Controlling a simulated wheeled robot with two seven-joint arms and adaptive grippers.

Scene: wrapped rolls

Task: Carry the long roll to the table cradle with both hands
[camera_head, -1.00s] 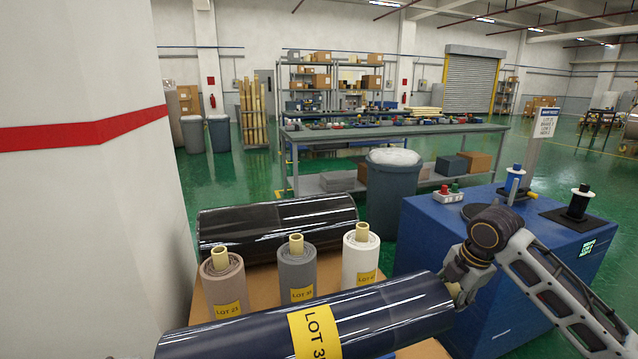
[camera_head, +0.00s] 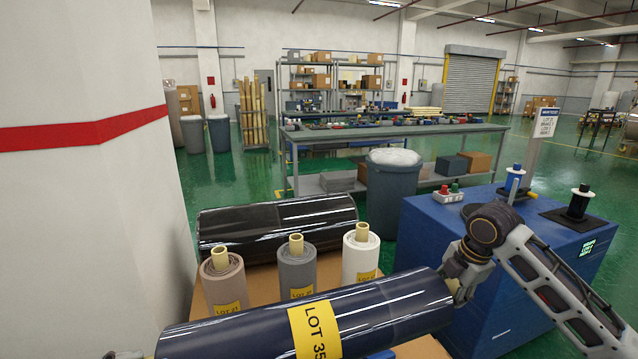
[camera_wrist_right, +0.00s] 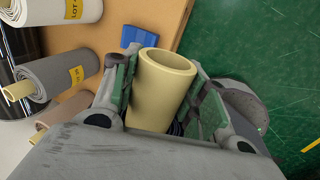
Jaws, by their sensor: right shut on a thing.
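The long roll (camera_head: 240,330) is dark blue and glossy with a yellow LOT 35 label. It lies across the bottom of the head view, its right end slightly higher in the picture. My right gripper (camera_head: 460,285) is at its right end. In the right wrist view my right gripper (camera_wrist_right: 163,85) has its fingers on both sides of the tan core tube (camera_wrist_right: 160,80), shut on it. Only a small grey bit of my left gripper (camera_head: 125,355) shows at the roll's left end; its fingers are hidden. I cannot make out the table cradle.
Upright beige, grey and white rolls (camera_head: 297,268) stand behind the long roll on a brown board. A black roll (camera_head: 280,222) lies behind them. A blue cabinet (camera_head: 420,235) stands right, a grey bin (camera_head: 393,200) behind. A white wall (camera_head: 80,230) closes the left side.

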